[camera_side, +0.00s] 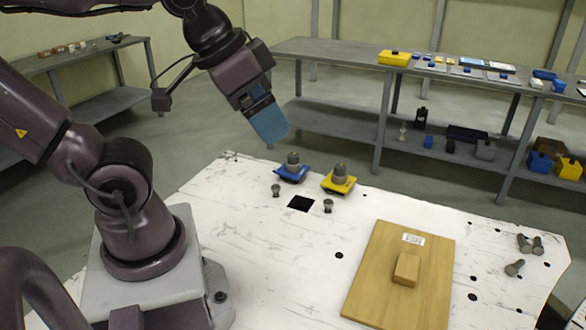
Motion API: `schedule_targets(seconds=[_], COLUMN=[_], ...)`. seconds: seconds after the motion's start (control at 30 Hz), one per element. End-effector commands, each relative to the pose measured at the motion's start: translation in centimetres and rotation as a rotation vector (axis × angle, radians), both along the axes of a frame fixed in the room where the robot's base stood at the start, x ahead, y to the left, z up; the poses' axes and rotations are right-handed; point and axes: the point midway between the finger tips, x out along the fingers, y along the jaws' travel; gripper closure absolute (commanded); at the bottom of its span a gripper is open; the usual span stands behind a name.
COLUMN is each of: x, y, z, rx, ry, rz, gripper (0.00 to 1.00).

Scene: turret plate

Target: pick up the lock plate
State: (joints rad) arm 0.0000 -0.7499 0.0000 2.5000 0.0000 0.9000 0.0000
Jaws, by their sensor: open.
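My gripper (268,120) has blue fingers and hangs in the air, tilted, up and left of the blue piece, touching nothing. It is open and empty; its fingers overlap in this view. No part is marked as the lock plate, so I cannot tell which it is. Candidates are a blue plate with a grey knob (292,170), a yellow plate with a grey knob (339,180), and a flat wooden board (385,280) with a raised wooden block and a white label. The blue and yellow plates sit side by side near the white table's far edge.
A square dark hole (301,203) lies in the white table (260,270) between two short grey studs (276,190). Several loose bolts (531,245) lie at the right. Small round holes dot the table. Grey shelves with boxes stand behind.

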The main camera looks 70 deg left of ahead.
Motion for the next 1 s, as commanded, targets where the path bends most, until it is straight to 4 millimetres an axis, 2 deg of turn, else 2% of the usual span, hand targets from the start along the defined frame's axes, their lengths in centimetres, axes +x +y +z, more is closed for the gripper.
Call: schedule_targets(seconds=[0.27, 0.37, 0.67, 0.87, 1.0], x=[0.0, 0.0, 0.0, 1.5, 4.2], y=[0.0, 0.0, 0.2, 2.3, 5.8], z=[0.0, 0.0, -0.1, -2.6, -4.6], rx=[0.000, 0.000, 0.000, -0.006, 0.031], ry=[0.000, 0.000, 0.004, 0.154, 0.274], rz=[0.000, 0.000, 0.013, 0.104, 0.145], gripper=[0.09, 0.27, 0.27, 0.27, 0.27])
